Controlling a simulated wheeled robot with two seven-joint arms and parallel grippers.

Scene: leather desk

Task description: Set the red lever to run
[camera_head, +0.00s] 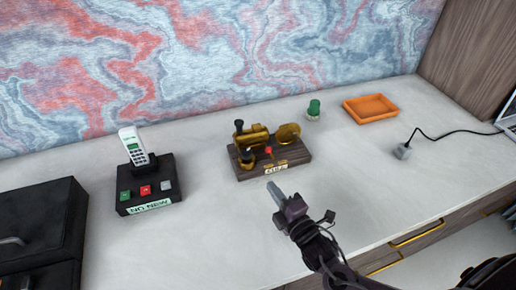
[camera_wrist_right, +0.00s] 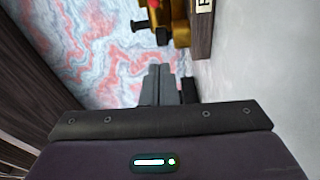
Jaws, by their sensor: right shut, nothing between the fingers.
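The red lever (camera_head: 268,150) is a small red-tipped piece on a brass engine model (camera_head: 256,137) with a dark wooden base (camera_head: 300,158). A pale label plate (camera_head: 276,169) is on the base's front; its text is too small to read surely. My right gripper (camera_head: 274,188) is shut and empty, just in front of the base and apart from the lever. In the right wrist view its closed fingers (camera_wrist_right: 158,82) point toward the patterned wall, with part of the brass model (camera_wrist_right: 180,22) at the top. My left gripper is not in view.
A black box with a white handset (camera_head: 133,146) and coloured buttons stands left of the model. A black case (camera_head: 38,230) is at far left. A green-topped object (camera_head: 313,108), orange tray (camera_head: 372,107) and grey plug with cable (camera_head: 403,152) lie right.

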